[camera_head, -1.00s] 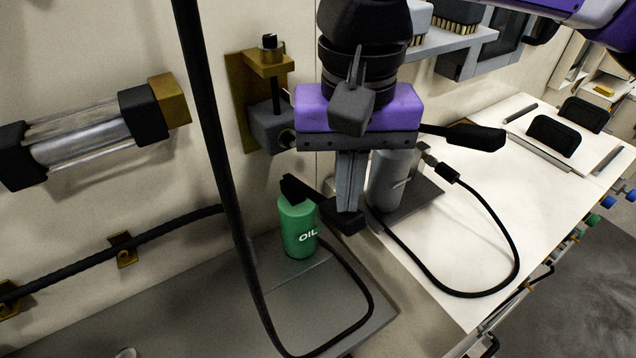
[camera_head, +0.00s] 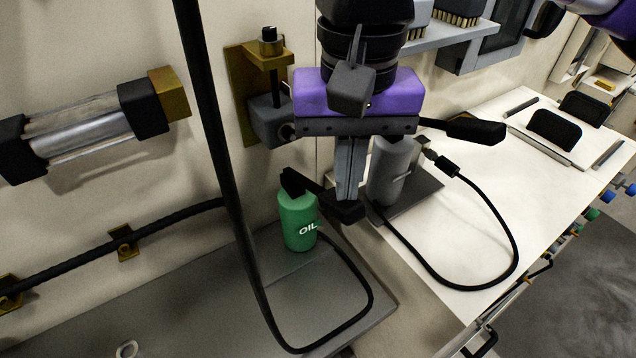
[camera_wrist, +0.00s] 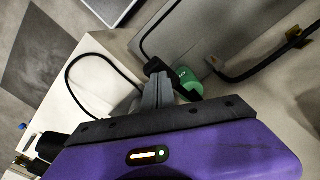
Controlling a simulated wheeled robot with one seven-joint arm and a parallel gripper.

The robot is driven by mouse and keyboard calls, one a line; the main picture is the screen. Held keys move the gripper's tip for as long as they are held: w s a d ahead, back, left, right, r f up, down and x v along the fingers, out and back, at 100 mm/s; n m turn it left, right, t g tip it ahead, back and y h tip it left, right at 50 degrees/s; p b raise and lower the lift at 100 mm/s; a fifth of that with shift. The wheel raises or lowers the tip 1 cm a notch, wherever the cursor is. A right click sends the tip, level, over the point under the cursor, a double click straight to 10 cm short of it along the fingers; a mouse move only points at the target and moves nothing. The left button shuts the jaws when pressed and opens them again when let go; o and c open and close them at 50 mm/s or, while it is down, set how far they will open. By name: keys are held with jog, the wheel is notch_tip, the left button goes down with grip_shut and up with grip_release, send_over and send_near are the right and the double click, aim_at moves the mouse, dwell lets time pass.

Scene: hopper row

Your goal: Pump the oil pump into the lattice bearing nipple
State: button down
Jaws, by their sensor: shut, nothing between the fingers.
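The oil pump (camera_head: 298,222) is a green can marked OIL, standing upright on the grey tray. Its black lever (camera_head: 318,192) slants from the top of the can to the right and down. It also shows in the wrist view (camera_wrist: 190,82). My gripper (camera_head: 347,198) is shut and empty, pointing down over the lever's outer end. The fingertips overlap the lever there; I cannot tell whether they touch. A black hose (camera_head: 367,290) loops from the can over the tray and up past the left. I cannot make out which fitting is the lattice bearing nipple.
A brass wall bracket (camera_head: 240,90) holds a grey block. A clear cylinder (camera_head: 85,145) is mounted on the left wall. The grey tray (camera_head: 190,300) is mostly bare.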

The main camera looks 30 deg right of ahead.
jog(key=shift+s+f+b, duration=0.45)
jog(key=shift+f+b, duration=0.55)
jog(key=shift+f, duration=0.05)
jog(key=shift+s+f+b, duration=0.4)
jog(key=shift+f+b, duration=0.55)
jog(key=shift+f, duration=0.1)
jog(key=shift+s+f+b, duration=0.45)
jog(key=shift+f+b, duration=0.55)
jog(key=shift+f, duration=0.05)
notch_tip(320, 180, up, 7)
jog(key=p, duration=0.3)
send_over(358, 217)
jog(key=w, duration=0.3)
jog(key=shift+r, duration=0.1)
dwell(0.4)
notch_tip(358, 217, up, 7)
jog(key=p, duration=0.4)
